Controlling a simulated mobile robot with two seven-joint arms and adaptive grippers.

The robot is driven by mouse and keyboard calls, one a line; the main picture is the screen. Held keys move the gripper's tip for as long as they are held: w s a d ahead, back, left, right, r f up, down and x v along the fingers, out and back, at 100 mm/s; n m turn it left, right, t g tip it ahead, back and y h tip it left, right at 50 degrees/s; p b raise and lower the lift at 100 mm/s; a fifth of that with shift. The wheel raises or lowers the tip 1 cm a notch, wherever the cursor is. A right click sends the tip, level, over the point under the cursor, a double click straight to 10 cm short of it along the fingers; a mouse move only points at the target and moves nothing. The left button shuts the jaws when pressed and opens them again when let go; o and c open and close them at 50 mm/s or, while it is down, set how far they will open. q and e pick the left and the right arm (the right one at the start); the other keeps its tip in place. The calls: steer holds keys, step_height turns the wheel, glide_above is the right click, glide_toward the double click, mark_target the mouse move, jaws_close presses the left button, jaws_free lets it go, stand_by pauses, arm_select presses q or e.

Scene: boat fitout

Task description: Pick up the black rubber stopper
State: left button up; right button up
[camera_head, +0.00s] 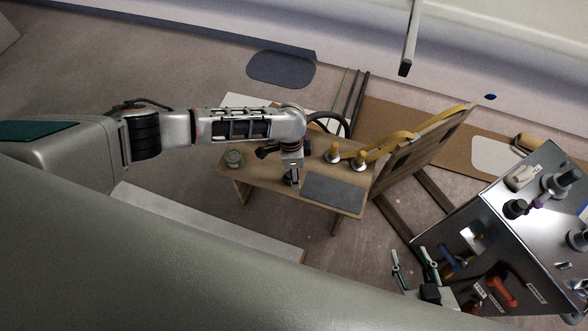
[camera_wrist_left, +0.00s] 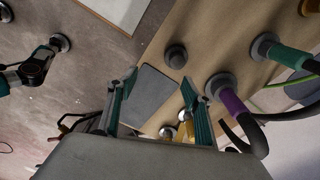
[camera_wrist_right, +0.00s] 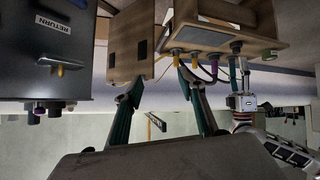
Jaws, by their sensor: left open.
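In the left wrist view the black rubber stopper (camera_wrist_left: 175,56) stands on the wooden bench (camera_wrist_left: 202,32), beside the corner of a dark grey mat (camera_wrist_left: 148,97). My left gripper (camera_wrist_left: 160,82) is open and empty, with the stopper just past its fingertips in the picture. I cannot tell the exact height gap. In the head view my left gripper (camera_head: 292,177) points down over the bench and covers the stopper's place. My right gripper (camera_head: 411,253) is open and empty, low beside the metal cabinet; its spread fingers also show in the right wrist view (camera_wrist_right: 157,84).
Hoses with a purple collar (camera_wrist_left: 232,102) and a green collar (camera_wrist_left: 287,55) stand near the stopper. A leaning wooden panel (camera_head: 420,155) and metal cabinet (camera_head: 500,225) stand right.

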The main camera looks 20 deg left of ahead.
mark_target(289, 175)
arm_select(q)
steer(key=shift+w+a+f+y, duration=0.1)
steer(key=shift+w+a+y, duration=0.05)
steer(key=shift+w+a, duration=0.4)
steer(key=shift+w+a+y, duration=0.15)
steer(key=shift+w+a, duration=0.2)
steer(key=shift+a, duration=0.3)
steer(key=shift+f+b, duration=0.55)
steer(key=shift+f, duration=0.9)
steer(key=f+b, duration=0.1)
steer(key=f, duration=0.1)
steer(key=f+b, duration=0.1)
steer(key=shift+d+f, duration=0.2)
steer(key=shift+f, duration=0.15)
steer(key=shift+w+f+b, duration=0.25)
steer(key=shift+f+b, duration=0.1)
steer(key=shift+f, duration=0.05)
steer(key=shift+r, duration=0.1)
steer(key=c, duration=1.1)
steer(key=shift+c, duration=0.4)
arm_select(e)
steer(key=shift+a+f, duration=0.5)
steer(key=shift+a, duration=0.15)
